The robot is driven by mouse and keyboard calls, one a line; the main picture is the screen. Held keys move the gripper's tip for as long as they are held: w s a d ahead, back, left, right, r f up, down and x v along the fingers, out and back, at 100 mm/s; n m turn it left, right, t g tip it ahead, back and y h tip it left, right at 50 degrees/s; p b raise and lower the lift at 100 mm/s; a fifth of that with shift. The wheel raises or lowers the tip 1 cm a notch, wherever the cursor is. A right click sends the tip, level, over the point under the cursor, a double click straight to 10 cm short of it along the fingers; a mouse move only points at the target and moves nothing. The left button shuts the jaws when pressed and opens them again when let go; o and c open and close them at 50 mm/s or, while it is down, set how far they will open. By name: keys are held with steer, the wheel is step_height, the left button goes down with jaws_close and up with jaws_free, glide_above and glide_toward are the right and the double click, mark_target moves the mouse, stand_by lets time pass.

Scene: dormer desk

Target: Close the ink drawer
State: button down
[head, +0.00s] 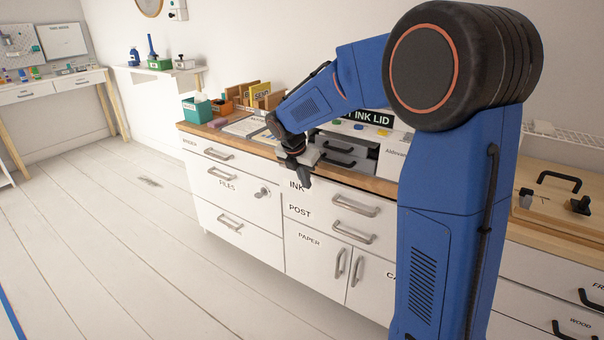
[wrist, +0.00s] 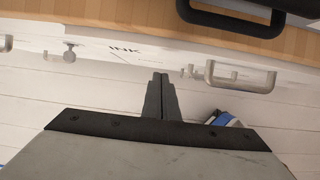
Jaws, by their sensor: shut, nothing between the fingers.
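The ink drawer (head: 328,194) is the top white drawer in the middle of the cabinet, labelled INK, with a grey bar handle (head: 355,205). Its front looks about level with its neighbours; I cannot tell whether a small gap remains. My gripper (head: 306,184) is shut and empty, pointing down in front of the counter edge near the drawer's left end, partly covering the area by the label. In the wrist view, the gripper fingertips (wrist: 160,76) are together, between the INK label (wrist: 125,49) and the handle (wrist: 240,78). Contact with the drawer front cannot be told.
Below are the POST drawer (head: 325,220) and PAPER doors (head: 320,250). The FILES drawer (head: 235,185) is to the left. A grey unit with black handles (head: 345,150) stands on the wooden countertop (head: 225,136). The floor (head: 150,240) in front is clear.

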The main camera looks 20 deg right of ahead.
mark_target(316, 177)
steer(key=shift+w+d+r, duration=0.15)
steer(key=shift+w+d, duration=0.9)
steer(key=shift+d, duration=0.3)
steer(key=shift+w+d, duration=0.1)
steer(key=shift+w+d, duration=0.45)
steer(key=shift+d, duration=0.25)
steer(key=shift+w+d+r, duration=0.1)
steer(key=shift+w, duration=0.1)
